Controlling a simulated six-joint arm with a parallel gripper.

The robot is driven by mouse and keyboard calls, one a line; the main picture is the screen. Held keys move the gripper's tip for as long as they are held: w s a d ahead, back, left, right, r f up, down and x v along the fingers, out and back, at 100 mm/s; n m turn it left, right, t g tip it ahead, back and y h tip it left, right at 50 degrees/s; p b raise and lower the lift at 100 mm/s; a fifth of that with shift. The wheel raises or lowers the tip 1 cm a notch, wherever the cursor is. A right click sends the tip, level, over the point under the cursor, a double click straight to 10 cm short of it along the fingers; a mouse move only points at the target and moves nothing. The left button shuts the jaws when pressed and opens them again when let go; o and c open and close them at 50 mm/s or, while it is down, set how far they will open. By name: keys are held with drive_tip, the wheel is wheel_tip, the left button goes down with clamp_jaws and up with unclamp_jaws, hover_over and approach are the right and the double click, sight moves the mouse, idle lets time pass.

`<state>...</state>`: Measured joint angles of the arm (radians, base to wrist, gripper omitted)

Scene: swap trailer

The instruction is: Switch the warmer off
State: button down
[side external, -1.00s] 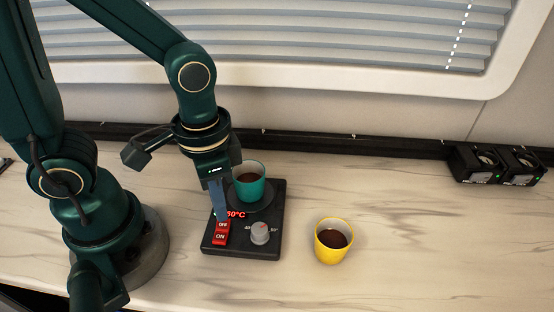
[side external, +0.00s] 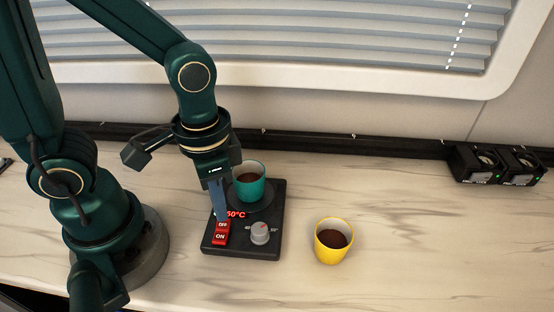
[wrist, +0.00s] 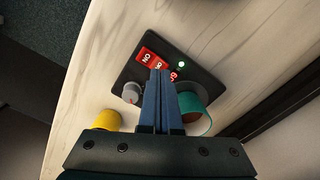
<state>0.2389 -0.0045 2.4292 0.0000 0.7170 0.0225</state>
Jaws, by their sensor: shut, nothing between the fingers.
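The warmer (side external: 270,218) is a dark plate on the counter. Its red rocker switch (side external: 220,237), marked OFF and ON, is at the front left; it also shows in the wrist view (wrist: 144,55). A red display reads about 50°C and is partly hidden by my fingers. A grey knob (side external: 260,233) is right of the switch. A teal mug (side external: 250,186) of dark drink stands on the plate. My gripper (side external: 220,216) is shut and empty, pointing down with its tips at or just above the OFF end; contact cannot be told. A green light (wrist: 181,65) glows on the warmer.
A yellow cup (side external: 331,243) of dark drink stands right of the warmer. Two black socket units (side external: 497,164) with green lights are at the back right. A dark rail runs along the wall.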

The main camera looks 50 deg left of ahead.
drive_tip(key=shift+f, duration=1)
idle(0.4)
drive_tip(key=shift+r, duration=3.55)
drive_tip(key=a+r+n+t, duration=0.3)
drive_tip(key=a+r+t, duration=0.1)
drive_tip(key=r+t, duration=0.1)
drive_tip(key=shift+w+t, duration=0.2)
drive_tip(key=shift+t, duration=0.1)
